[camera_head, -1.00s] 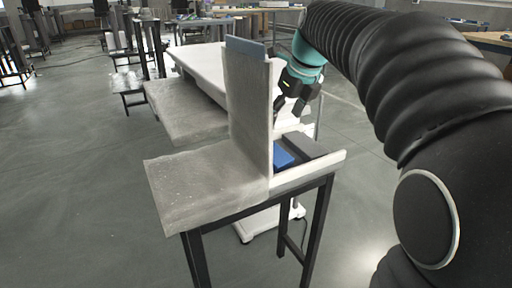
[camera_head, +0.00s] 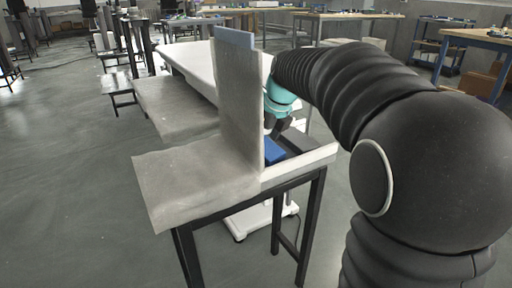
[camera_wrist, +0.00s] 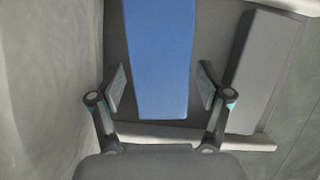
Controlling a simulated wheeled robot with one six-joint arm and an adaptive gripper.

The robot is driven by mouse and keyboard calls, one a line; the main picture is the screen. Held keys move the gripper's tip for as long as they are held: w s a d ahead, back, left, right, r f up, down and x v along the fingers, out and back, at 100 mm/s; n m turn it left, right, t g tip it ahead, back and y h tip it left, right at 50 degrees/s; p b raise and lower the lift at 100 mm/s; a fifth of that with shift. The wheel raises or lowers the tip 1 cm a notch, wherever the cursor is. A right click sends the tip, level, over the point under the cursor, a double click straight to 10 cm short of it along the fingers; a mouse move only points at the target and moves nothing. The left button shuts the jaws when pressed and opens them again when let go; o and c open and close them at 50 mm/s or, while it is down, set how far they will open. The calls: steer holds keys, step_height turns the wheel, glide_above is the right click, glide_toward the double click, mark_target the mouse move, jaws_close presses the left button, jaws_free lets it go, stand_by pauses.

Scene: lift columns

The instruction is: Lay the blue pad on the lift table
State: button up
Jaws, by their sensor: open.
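The blue pad (camera_wrist: 160,60) lies on a dark surface in the wrist view, its near end between my open fingers with a gap on each side. In the head view the blue pad (camera_head: 274,151) is partly hidden behind a tall upright grey panel (camera_head: 238,110). My gripper (camera_wrist: 161,90) is open and empty above the pad; in the head view my gripper (camera_head: 275,124) is partly hidden by the panel. A long white table top (camera_head: 195,58) stands behind; I cannot tell for sure that it is the lift table.
A dark grey slab (camera_wrist: 266,72) lies right of the pad. A white edge (camera_head: 300,166) borders the stand's front. The grey panel rises close on the left. A grey stone-like surface (camera_head: 190,180) covers the stand's left part. A white wheeled base (camera_head: 262,218) is on the floor.

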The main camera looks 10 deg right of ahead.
steer(key=shift+w+f, duration=0.15)
steer(key=shift+f, duration=0.15)
steer(key=c, duration=1.1)
steer(key=shift+r, duration=0.1)
steer(key=shift+r, duration=0.1)
